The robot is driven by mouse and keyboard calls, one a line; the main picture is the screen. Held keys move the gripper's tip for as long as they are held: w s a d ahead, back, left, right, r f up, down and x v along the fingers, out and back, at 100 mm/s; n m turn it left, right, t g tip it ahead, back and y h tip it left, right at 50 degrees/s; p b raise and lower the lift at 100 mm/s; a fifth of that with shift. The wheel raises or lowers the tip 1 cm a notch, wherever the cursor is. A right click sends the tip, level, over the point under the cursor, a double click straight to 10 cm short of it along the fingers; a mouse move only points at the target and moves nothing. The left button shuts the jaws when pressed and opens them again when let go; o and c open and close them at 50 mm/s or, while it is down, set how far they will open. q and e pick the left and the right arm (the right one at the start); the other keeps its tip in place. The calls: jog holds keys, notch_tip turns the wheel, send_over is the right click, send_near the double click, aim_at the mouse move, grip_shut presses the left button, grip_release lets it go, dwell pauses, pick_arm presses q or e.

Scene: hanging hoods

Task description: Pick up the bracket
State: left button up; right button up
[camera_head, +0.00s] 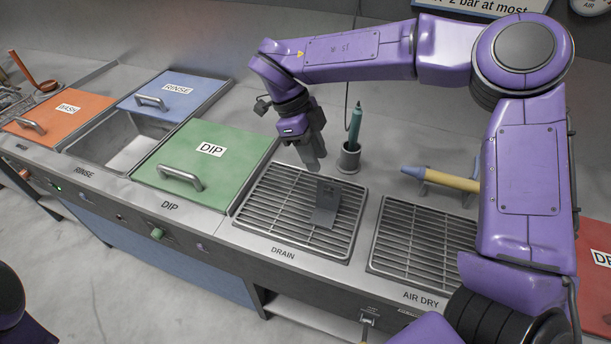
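The bracket (324,213) is a small grey L-shaped metal piece. It sits on the drain grid (275,208), with one plate upright and one lying flat towards the front. My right gripper (314,163) points down just behind and above the bracket's upright plate, a little to its left. A gap seems to show between them, but the depth is hard to judge. The fingers are seen nearly edge-on, so their opening does not show. My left gripper is out of view; only a dark and purple part of my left arm shows at the lower left edge.
A teal-handled tool (355,122) stands in a grey cup (348,158) behind the grid. A blue-tipped yellow tool (447,179) rests on a holder to the right. The air dry grid (420,240) is empty where visible. A green dip lid (210,160) lies left.

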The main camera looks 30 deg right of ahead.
aim_at(328, 183)
jog(key=p+x, duration=0.2)
jog(key=x, duration=0.8)
jog(key=shift+s+d+f, duration=0.1)
jog(key=shift+f, duration=0.2)
jog(key=shift+s+r, duration=0.25)
jog(key=shift+s, duration=0.05)
jog(key=c, duration=0.4)
jog(key=shift+s+r, duration=0.15)
jog(key=shift+s, duration=0.2)
grip_shut()
jog(key=shift+w, duration=0.3)
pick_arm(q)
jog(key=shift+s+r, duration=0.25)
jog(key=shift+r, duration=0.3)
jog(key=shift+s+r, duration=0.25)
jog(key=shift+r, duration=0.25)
